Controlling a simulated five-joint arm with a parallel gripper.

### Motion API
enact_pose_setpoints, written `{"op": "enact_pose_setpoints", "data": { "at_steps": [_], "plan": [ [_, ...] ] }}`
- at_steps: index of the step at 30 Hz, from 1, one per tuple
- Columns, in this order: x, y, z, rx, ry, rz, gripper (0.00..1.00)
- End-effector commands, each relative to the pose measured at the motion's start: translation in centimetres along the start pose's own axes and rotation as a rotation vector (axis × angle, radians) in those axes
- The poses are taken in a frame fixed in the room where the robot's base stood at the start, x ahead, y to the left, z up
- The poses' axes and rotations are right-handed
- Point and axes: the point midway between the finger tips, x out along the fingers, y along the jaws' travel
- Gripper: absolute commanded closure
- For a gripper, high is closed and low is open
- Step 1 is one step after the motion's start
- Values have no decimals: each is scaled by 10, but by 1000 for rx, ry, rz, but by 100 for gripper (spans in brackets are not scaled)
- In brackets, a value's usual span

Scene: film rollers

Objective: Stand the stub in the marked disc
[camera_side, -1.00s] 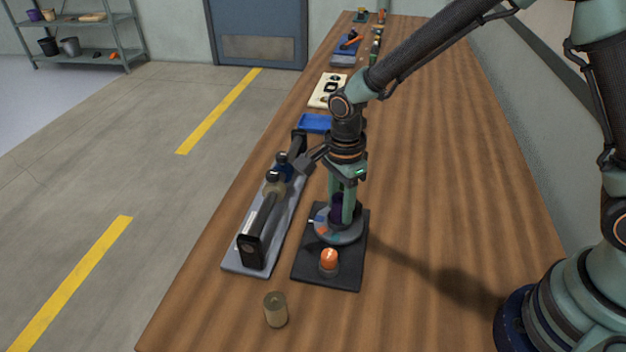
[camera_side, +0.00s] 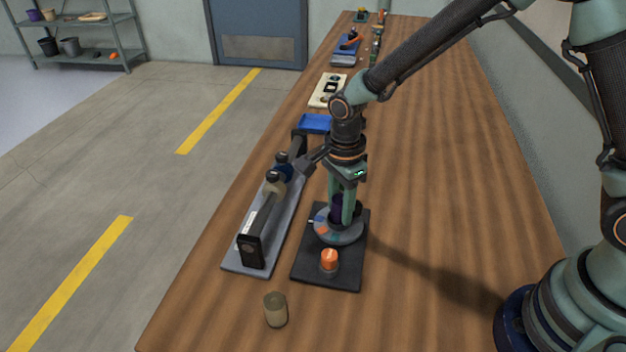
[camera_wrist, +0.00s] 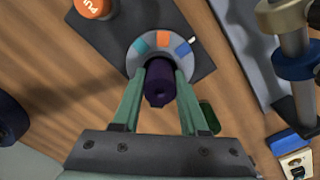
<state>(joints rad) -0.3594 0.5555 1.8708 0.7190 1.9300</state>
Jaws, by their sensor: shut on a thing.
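A dark purple stub (camera_side: 336,206) is between the fingers of my gripper (camera_side: 343,213). The wrist view shows the stub (camera_wrist: 160,84) with a green finger of my gripper (camera_wrist: 160,76) on each side of it. The grey marked disc (camera_side: 338,238) lies on a black plate and carries blue, orange and teal patches, seen best on the disc (camera_wrist: 142,50) in the wrist view. The stub is at the disc's middle in the side view. Its lower end is hidden, so I cannot tell whether it touches the disc.
The black plate (camera_side: 312,268) also bears an orange knob (camera_side: 329,258). A roller rig on a grey base (camera_side: 233,262) stands close on the left. A tan cylinder (camera_side: 275,310) stands in front. A blue tray (camera_side: 315,122) lies behind. The bench's right side is clear.

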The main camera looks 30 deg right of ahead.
Motion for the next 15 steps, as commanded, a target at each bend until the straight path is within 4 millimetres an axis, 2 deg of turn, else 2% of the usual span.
{"op": "enact_pose_setpoints", "data": {
  "at_steps": [8,9,11,12,15],
  "plan": [
    [1,-1,0,0,-1,-2,100],
    [1,-1,0,0,-1,-2,50],
    [1,0,0,0,-1,-1,27],
    [1,0,0,0,-1,-1,22],
    [1,0,0,0,0,-1,22]
  ]
}}
